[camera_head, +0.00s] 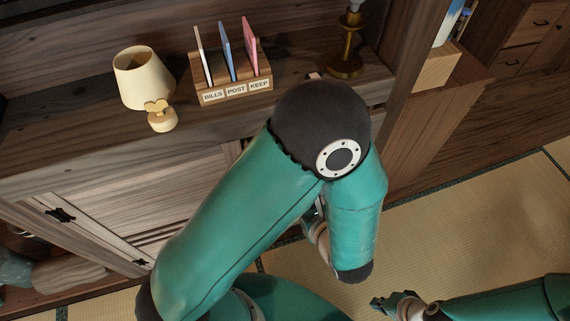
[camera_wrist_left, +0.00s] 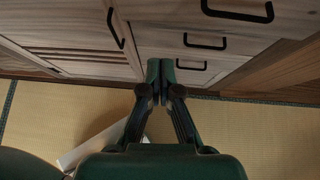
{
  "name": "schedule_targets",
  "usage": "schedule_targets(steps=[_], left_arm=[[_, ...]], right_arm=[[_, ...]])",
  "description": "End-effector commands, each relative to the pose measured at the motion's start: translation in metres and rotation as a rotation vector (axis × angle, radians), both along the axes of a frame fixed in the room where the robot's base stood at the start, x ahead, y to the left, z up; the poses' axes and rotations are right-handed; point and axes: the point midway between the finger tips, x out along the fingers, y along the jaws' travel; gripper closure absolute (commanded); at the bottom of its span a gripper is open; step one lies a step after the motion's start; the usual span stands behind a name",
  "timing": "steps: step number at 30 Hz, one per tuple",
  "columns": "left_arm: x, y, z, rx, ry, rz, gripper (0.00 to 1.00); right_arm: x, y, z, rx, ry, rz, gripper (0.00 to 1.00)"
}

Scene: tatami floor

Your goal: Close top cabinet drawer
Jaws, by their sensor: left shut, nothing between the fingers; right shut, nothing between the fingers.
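The wooden cabinet (camera_head: 185,205) stands in front of me, mostly behind my left arm in the head view. In the left wrist view its drawer column shows at the top right. The uppermost drawer visible there (camera_wrist_left: 215,22) has a black bar handle, and lower drawers with handles sit beneath it. I cannot tell how far the top drawer stands out. My left gripper (camera_wrist_left: 160,68) is shut and empty, its fingertips in front of the lower drawers in that view; contact is unclear. My right gripper (camera_head: 381,303) is shut and empty above the tatami.
A cabinet door (camera_head: 90,225) is at the left. Open tatami (camera_head: 470,230) lies at the right.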

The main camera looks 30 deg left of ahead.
Motion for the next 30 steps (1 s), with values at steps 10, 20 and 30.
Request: schedule_targets(steps=[10,20,30], left_arm=[[0.027,0.012,0.002,0.056,-0.055,-0.065,1.00],[0.061,0.056,-0.030,0.053,-0.053,-0.063,1.00],[0.089,0.089,-0.035,0.052,-0.057,-0.067,1.00]], right_arm=[[0.000,0.000,-0.001,0.000,0.000,0.000,1.00],[0.000,0.000,0.005,0.000,0.000,0.000,1.00],[0.000,0.000,0.016,0.000,0.000,0.000,1.00]])
